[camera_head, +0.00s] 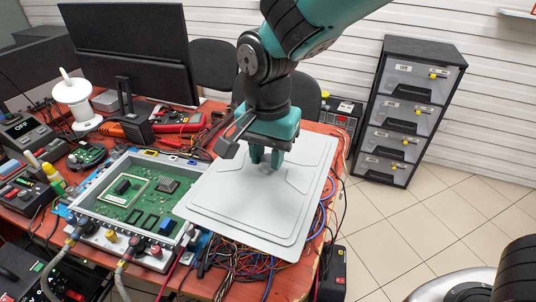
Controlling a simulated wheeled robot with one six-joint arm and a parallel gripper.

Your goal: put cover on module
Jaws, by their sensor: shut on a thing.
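The cover is a flat light grey plate (245,209) with raised stepped edges, to the right of the module. My gripper (266,163) is shut on the cover near its upper middle; the exact grip point is partly hidden by the fingers. The cover looks held above the cables, though its height is hard to tell. The module is an open grey housing (88,213) with a green circuit board (110,192) inside, on the table at the left. The cover's left corner is close to the module's right edge in the picture.
Two hoses (122,278) join the module's front. Loose coloured cables (250,268) lie under the cover's front edge. A monitor (130,50), a white spool (75,98) and tools crowd the back and left of the table. A drawer cabinet (406,110) stands at right, with clear floor before it.

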